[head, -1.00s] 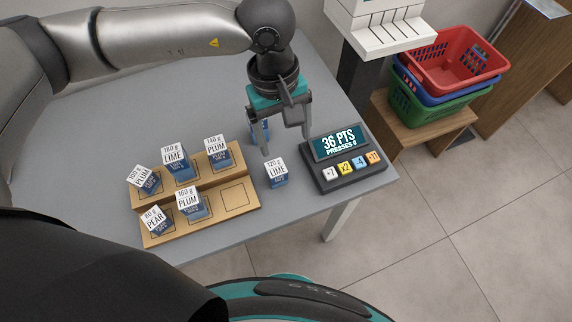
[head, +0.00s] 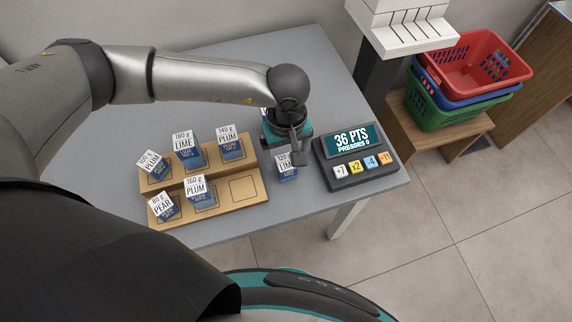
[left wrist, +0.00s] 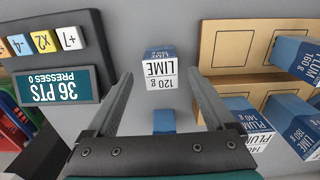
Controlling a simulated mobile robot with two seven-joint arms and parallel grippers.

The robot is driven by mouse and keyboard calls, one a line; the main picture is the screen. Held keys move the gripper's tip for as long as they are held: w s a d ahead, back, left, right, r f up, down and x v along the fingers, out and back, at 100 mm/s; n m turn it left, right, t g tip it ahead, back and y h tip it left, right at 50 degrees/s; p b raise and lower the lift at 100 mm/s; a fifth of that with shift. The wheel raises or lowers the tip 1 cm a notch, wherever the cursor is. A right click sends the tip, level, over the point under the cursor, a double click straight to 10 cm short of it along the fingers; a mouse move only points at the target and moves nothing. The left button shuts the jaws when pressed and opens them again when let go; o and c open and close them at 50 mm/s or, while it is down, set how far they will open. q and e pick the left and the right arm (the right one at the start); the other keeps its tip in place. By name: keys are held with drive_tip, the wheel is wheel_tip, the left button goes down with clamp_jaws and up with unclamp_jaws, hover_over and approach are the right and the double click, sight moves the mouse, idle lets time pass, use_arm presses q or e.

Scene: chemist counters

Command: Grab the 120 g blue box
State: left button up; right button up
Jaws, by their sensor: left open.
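The 120 g blue box (head: 287,170), labelled LIME with a white top, stands on the grey table between the wooden rack and the score device. In the head view my left gripper (head: 290,160) is above and just behind it and partly covers it. The box also shows in the left wrist view (left wrist: 160,68), ahead of the fingertips and between their lines. My left gripper (left wrist: 163,85) is open and empty there. Another blue box (left wrist: 164,121) shows between the fingers nearer the palm; its label is hidden. My right gripper is not in view.
The wooden rack (head: 262,191) holds several labelled blue boxes close on the left, with one empty square at its front right. The dark score device (head: 340,183) reading 36 PTS stands close on the right. Stacked baskets (head: 470,65) stand off the table.

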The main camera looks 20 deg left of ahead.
sight(286, 161)
use_arm(q)
wheel_tip(286, 161, down, 4)
drive_tip(key=shift+s+r, duration=0.15)
drive_tip(key=shift+r, duration=0.1)
clamp_jaws()
idle(0.6)
